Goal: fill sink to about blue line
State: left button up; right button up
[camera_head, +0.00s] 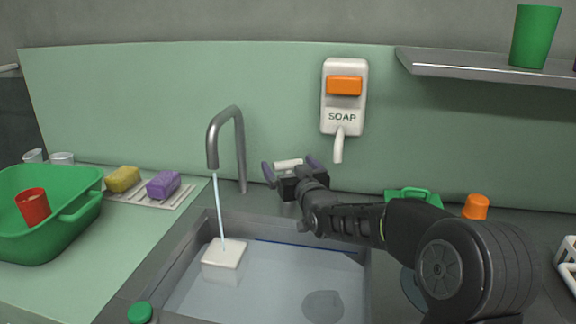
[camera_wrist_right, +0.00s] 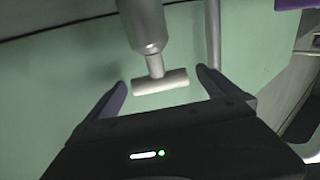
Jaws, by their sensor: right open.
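The grey metal sink (camera_head: 192,262) holds water (camera_head: 270,280). A thin blue line (camera_head: 300,245) shows along its back wall, close above the water surface. The curved grey faucet (camera_head: 212,140) pours a thin stream (camera_head: 219,205) onto a pale square block (camera_head: 225,253) in the sink. A dark round shape (camera_head: 323,305) shows under the water. My right gripper (camera_head: 289,166) is open behind the sink, with the white bar handle (camera_head: 287,163) between its fingers. In the right wrist view, the handle (camera_wrist_right: 160,82) sits between the open fingertips (camera_wrist_right: 162,84), apparently without contact. My left gripper is out of view.
A white soap dispenser (camera_head: 345,95) hangs on the wall above my right gripper. A green tub (camera_head: 60,215), yellow sponge (camera_head: 122,179) and purple sponge (camera_head: 163,184) are on the left counter. An orange cup (camera_head: 476,206) stands right of my arm. A shelf (camera_head: 480,67) juts out upper right.

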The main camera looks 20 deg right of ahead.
jog(key=shift+w, duration=0.5)
jog(key=shift+c, duration=0.2)
jog(key=c, duration=1)
jog(key=shift+r+m+h, duration=0.1)
jog(key=shift+m+h, duration=0.3)
jog(key=shift+h, duration=0.3)
jog(key=shift+r+m+g+h+p, duration=0.1)
jog(key=shift+m+g+h+p, duration=0.2)
jog(key=shift+m+h+p, duration=0.35)
jog(key=m+g+h+p, duration=0.2)
jog(key=m+h+p, duration=0.1)
jog(key=p, duration=0.3)
jog(key=shift+r+h, duration=0.1)
jog(key=shift+h, duration=0.75)
jog(key=shift+f+m+g+h+p, duration=0.25)
jog(key=shift+m+g+h+p, duration=0.45)
jog(key=shift+h, duration=0.2)
